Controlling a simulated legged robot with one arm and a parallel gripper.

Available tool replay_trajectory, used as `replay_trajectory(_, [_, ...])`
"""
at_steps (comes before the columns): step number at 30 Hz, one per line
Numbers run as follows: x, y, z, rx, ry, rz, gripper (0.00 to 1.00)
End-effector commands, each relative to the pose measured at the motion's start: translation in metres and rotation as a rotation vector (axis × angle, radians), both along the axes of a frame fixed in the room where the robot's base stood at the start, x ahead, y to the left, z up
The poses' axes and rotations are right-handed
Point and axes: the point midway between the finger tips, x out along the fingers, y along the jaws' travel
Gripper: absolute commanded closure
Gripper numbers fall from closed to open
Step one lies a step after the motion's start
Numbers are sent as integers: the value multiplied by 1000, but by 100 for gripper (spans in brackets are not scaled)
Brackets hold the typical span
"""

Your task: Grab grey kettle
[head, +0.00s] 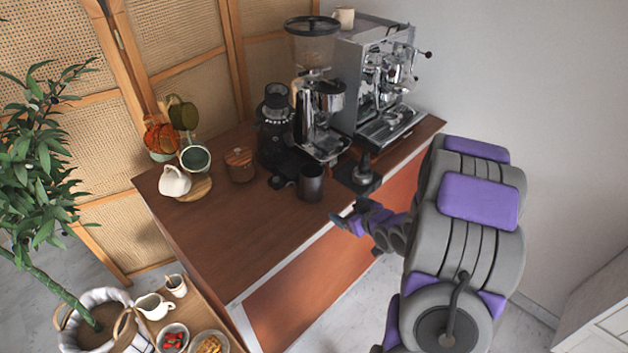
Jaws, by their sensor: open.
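A dark grey jug-like vessel (311,184), the likeliest grey kettle, stands upright on the brown cart top (235,235) near its front edge. Its handle seems to point left. My gripper (343,216) is open and empty. It is at the cart's front edge, to the right of and slightly below the grey vessel in the picture, and apart from it. My arm comes in from the right.
The front left cart top is clear.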

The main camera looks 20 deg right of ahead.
Motion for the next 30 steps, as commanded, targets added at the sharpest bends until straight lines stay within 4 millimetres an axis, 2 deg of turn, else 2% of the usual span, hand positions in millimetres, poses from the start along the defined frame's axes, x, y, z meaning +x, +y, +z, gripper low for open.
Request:
replay_trajectory(6, [-1, 1, 11, 127, -207, 14, 9])
replay_trajectory(10, [-2, 3, 16, 161, -265, 15, 9])
replay_trajectory(13, [6, 4, 16, 168, -281, 18, 9])
replay_trajectory(30, [93, 16, -4, 167, -277, 18, 9])
